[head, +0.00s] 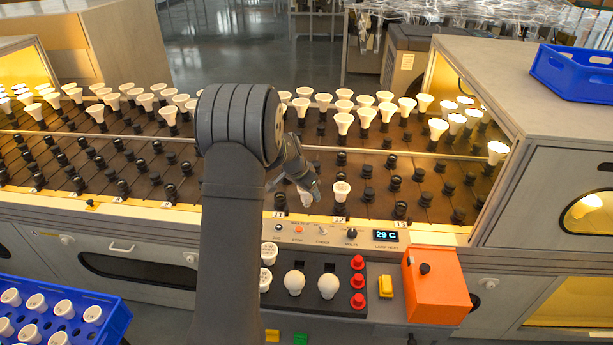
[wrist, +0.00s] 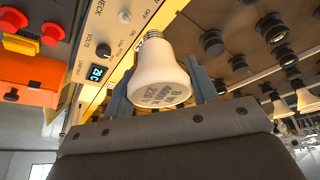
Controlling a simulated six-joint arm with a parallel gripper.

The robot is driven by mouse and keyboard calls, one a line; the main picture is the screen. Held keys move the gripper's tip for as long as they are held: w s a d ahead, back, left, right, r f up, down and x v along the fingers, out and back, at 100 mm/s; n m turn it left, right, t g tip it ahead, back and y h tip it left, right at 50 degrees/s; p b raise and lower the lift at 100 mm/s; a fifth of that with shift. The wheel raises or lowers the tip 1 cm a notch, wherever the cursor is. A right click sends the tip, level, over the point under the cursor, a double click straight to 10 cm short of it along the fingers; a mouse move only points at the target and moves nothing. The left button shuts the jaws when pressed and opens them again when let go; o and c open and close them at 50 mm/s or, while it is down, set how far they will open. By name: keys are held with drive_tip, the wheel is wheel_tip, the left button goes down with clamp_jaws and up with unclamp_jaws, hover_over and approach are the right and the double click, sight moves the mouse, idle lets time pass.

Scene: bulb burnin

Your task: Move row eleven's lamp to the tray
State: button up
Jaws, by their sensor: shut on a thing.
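My gripper (head: 312,190) is shut on a white lamp (wrist: 158,78), which also shows partly between the fingers in the head view (head: 305,198). In the wrist view its metal screw base is bare and its printed face is toward the camera. The gripper is over the front of the rack, between the row labels 11 (head: 278,214) and 12 (head: 339,219). Another white lamp (head: 341,190) stands at the front of row 12, just right of the gripper. A blue tray (head: 112,322) at bottom left holds several white lamps in holes.
A second blue crate (head: 575,72) sits on the cabinet at upper right. White lamps fill the rack's back; black sockets (head: 390,183) cover its front. A control panel with a display (head: 385,236), a black block with bulbs (head: 329,287), red buttons and an orange box (head: 435,285) lie in front.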

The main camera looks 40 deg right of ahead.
drive_tip(key=s+a+f+n+t, duration=0.1)
drive_tip(key=s+a+f+n, duration=0.2)
drive_tip(key=s+a+f, duration=0.6)
drive_tip(key=shift+s+a+f+n+t, duration=0.3)
drive_tip(key=shift+a+f+n, duration=0.1)
drive_tip(key=shift+a, duration=0.55)
drive_tip(key=shift+f, duration=0.15)
drive_tip(key=shift+f, duration=1.1)
drive_tip(key=shift+f, duration=0.1)
drive_tip(key=shift+f, duration=0.65)
drive_tip(key=o, duration=1.1)
drive_tip(key=shift+c, duration=0.2)
